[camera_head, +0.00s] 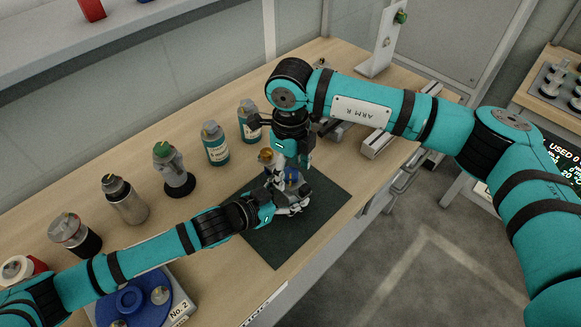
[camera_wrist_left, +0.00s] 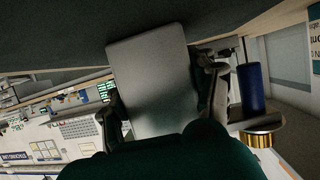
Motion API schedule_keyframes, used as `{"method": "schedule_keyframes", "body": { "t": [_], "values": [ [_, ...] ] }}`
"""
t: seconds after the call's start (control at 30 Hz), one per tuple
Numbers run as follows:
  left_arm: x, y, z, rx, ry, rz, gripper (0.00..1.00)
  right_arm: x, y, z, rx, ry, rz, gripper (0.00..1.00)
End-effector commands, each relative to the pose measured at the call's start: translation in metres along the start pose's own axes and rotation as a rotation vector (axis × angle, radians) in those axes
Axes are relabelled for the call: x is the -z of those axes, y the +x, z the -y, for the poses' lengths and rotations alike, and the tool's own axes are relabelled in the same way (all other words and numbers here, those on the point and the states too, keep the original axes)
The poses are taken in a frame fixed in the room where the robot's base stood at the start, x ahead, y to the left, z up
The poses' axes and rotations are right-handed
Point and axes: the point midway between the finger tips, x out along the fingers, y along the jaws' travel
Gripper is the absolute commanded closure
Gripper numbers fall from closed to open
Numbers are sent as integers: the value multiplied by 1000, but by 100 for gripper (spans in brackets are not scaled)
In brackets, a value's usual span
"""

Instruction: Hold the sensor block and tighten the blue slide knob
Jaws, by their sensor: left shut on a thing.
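In the left wrist view a grey sensor block (camera_wrist_left: 150,80) fills the space between the fingers of my left gripper (camera_wrist_left: 163,90), which is shut on it. My left gripper also shows in the head view (camera_head: 283,202), low over the dark mat (camera_head: 322,204). The blue slide knob (camera_wrist_left: 250,88) stands beside the block in the left wrist view, with a brass-coloured ring near it. In the head view the knob (camera_head: 291,177) is partly hidden under my right gripper (camera_head: 288,172). The right gripper points down there; its fingertips are too small and covered to read.
Several bottles and jars stand along the bench behind my left arm, among them a teal bottle (camera_head: 215,145) and a steel flask (camera_head: 125,200). A blue round fixture (camera_head: 135,300) sits at the front left. Metal rails (camera_head: 378,138) lie right of my right gripper. The mat's front part is clear.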

Motion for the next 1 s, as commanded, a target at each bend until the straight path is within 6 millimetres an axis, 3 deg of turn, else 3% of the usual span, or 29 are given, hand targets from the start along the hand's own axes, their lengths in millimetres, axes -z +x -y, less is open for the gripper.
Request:
{"method": "schedule_keyframes", "body": {
  "t": [0.27,0.37,0.73,1.0],
  "values": [
    [0,0,1,1,2,0,100,0,-4,0,0,-1,0,39],
    [0,0,1,1,2,-1,100,0,-16,0,2,-1,1,39],
    [0,0,1,1,2,-1,100,-1,-92,1,3,0,2,39],
    [0,0,1,1,2,-1,100,0,-118,0,-1,-1,-1,39]
  ]
}}
